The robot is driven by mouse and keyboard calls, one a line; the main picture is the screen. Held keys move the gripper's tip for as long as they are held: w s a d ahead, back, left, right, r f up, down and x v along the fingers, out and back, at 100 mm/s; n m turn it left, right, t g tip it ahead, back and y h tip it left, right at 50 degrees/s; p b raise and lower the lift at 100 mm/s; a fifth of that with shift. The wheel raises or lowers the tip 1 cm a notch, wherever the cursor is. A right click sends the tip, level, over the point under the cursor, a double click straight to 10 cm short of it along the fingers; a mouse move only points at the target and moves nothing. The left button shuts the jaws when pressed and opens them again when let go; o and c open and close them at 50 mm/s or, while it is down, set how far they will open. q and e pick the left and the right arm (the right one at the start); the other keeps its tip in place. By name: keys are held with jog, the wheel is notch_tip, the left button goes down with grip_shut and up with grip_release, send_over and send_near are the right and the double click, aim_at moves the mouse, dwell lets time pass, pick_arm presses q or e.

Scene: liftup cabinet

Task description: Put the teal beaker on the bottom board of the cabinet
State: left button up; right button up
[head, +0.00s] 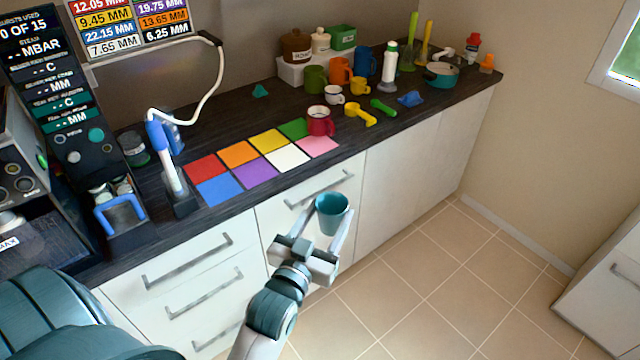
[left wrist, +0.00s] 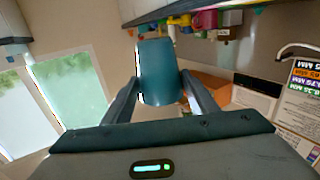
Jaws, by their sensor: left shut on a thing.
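The teal beaker (head: 332,212) is held between the two fingers of my left gripper (head: 322,226), in front of the white counter front and clear of the worktop. In the left wrist view the beaker (left wrist: 160,72) stands between the fingertips (left wrist: 160,88), which press on its sides. Its open top shows in the head view. A lift-up cabinet with a bottom board cannot be made out in these views. My right gripper is not in view.
The dark worktop (head: 345,135) carries colored squares (head: 255,174), a red mug (head: 320,121), several other mugs and utensils. Drawer handles (head: 320,190) stick out behind the beaker. The tiled floor (head: 440,270) to the right is free. A white cabinet (head: 605,290) stands at the right edge.

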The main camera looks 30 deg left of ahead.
pick_arm(q)
jog(key=s+d+m+h+b, duration=0.1)
jog(key=s+d, duration=0.3)
jog(key=s, duration=0.3)
jog(key=shift+d+r+h, duration=0.15)
jog(key=shift+r+h, duration=0.05)
jog(key=shift+h, duration=0.1)
